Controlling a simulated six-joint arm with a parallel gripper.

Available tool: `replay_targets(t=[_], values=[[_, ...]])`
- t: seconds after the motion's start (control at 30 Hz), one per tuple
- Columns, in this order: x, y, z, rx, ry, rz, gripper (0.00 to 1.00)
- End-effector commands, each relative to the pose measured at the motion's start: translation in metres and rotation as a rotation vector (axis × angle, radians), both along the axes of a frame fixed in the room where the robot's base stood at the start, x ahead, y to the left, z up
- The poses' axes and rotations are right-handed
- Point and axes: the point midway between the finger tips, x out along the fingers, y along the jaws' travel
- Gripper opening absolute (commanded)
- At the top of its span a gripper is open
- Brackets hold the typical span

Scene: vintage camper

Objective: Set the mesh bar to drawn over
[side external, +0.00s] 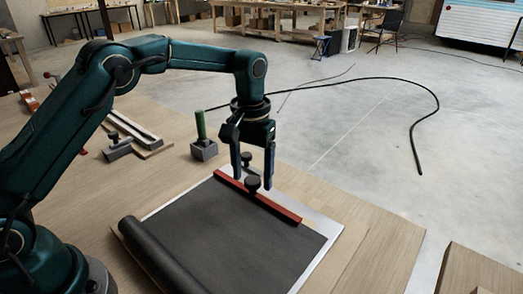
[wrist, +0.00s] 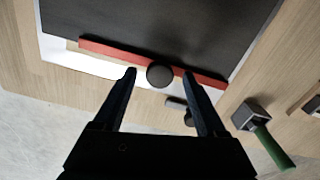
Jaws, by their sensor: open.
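The red mesh bar (side external: 283,210) lies across the far end of a dark mesh sheet (side external: 225,240). The mesh runs from a roll (side external: 150,250) at the near left, over a white panel (side external: 325,227). A black round knob (side external: 252,184) stands on the bar; it also shows in the wrist view (wrist: 160,75). My gripper (side external: 253,181) is open, pointing down, with its fingertips on either side of the knob. Clear gaps show between knob and fingers in the wrist view. A small grey catch with a dark knob (wrist: 188,117) sits just beyond the panel, partly hidden by a finger.
A grey block with a green handle (side external: 201,138) stands on the wooden table left of my gripper. A grey knobbed piece (side external: 117,148) and a rail on a board (side external: 135,131) lie further left. A black cable (side external: 400,83) lies on the floor beyond the table edge.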

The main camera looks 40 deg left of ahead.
Motion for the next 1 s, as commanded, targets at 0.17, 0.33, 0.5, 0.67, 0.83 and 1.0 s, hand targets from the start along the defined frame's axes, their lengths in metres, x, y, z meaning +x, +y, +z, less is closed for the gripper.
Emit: replay_targets(t=[0.17,0.33,0.5,0.67,0.83,1.0], values=[[0.001,0.000,0.024,-0.001,-0.006,0.000,0.74],[0.001,0.000,0.040,0.000,-0.004,0.000,0.74],[0.000,0.000,0.048,0.000,-0.004,0.000,0.74],[0.000,0.000,0.049,0.000,-0.002,0.000,0.74],[-0.001,0.000,0.047,0.010,0.001,-0.014,0.74],[-0.020,-0.004,0.025,0.172,0.057,-0.257,0.74]])
